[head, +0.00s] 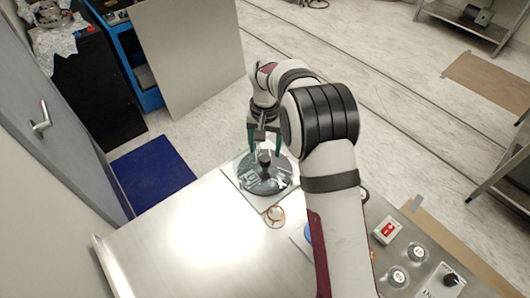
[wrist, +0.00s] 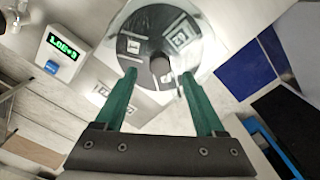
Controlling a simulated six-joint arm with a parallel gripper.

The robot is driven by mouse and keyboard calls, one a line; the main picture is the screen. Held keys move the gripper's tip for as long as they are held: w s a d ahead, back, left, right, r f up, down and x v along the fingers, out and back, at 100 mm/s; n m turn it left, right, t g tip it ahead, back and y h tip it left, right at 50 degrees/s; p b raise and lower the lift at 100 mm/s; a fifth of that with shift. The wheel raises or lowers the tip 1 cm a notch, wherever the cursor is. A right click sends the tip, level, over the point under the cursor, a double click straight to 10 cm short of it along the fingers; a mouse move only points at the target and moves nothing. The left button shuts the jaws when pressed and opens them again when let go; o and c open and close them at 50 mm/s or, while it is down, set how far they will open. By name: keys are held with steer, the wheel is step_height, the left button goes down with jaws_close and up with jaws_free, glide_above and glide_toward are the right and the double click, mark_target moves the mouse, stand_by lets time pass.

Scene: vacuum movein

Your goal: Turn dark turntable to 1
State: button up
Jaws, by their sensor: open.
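The dark turntable (head: 252,184) is a round dark disc with pale square markings and a dark upright knob (head: 264,158) at its middle. It lies on a light square plate near the far edge of the metal table. In the wrist view the disc (wrist: 150,20) is at the top, with the knob (wrist: 160,66) at its lower middle. My gripper (head: 264,151) has green fingers and is over the turntable. In the wrist view its open fingers (wrist: 159,75) are on either side of the knob, with gaps.
An orange ring (head: 274,217) lies just in front of the turntable. A red switch box (head: 387,230), round dials (head: 417,252) and a black knob (head: 451,280) are to the right. A box with a green display (wrist: 63,47) shows in the wrist view. The table's left part is clear.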

mark_target(265, 158)
steer(key=shift+f, duration=2)
steer(key=shift+c, duration=0.4)
jaws_close()
